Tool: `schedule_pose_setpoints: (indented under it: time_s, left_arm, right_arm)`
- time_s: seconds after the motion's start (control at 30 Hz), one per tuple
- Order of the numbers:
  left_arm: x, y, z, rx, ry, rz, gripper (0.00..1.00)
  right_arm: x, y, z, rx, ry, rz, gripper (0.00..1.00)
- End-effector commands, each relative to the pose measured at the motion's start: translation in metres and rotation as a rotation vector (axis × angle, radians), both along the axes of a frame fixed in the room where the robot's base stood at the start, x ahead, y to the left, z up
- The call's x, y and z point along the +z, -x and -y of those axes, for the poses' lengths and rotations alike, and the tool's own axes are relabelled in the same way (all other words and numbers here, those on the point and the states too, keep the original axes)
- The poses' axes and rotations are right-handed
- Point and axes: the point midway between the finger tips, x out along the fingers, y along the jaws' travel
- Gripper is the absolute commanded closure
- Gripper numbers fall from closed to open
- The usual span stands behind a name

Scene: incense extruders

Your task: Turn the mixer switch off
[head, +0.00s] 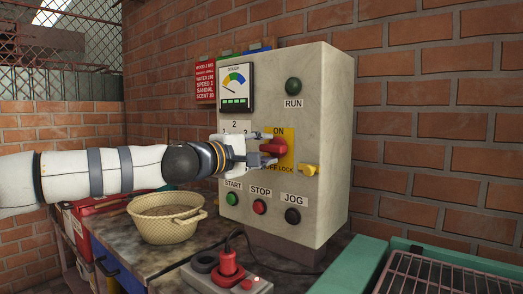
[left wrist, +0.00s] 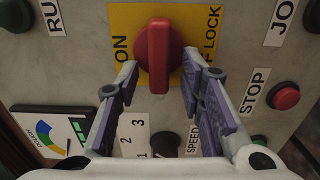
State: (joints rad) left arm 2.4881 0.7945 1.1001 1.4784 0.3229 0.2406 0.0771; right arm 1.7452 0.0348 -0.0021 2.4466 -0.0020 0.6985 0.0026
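The mixer switch is a red rotary knob (head: 278,148) on a yellow plate marked ON at the top and OFF LOCK at the bottom, on the grey control box. My left gripper (head: 266,148) reaches in from the left, right at the knob. In the left wrist view the red knob (left wrist: 158,55) lies between the two spread fingers of the gripper (left wrist: 160,70), with gaps visible on both sides. There the knob's bar runs up and down the picture, between the words ON and OFF. My right gripper is not in view.
The control box (head: 325,120) also carries a green RUN lamp (head: 293,87), a gauge (head: 236,87), and START, STOP (head: 259,207) and JOG buttons. A wicker basket (head: 166,230) and a red-buttoned device (head: 229,270) stand below.

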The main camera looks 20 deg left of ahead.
Motion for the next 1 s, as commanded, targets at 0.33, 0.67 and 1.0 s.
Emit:
schedule_pose_setpoints:
  time_s: [0.33,0.67,1.0]
  left_arm:
    - [0.002,0.069,-0.026,0.0,0.001,0.004,0.65]
    - [0.0,0.113,-0.041,-0.001,0.001,0.0,0.65]
    - [0.0,0.113,-0.041,-0.001,0.0,-0.001,0.65]
  right_arm:
    - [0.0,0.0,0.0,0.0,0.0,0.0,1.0]
    - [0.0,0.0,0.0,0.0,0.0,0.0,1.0]
    - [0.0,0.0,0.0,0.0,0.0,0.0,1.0]
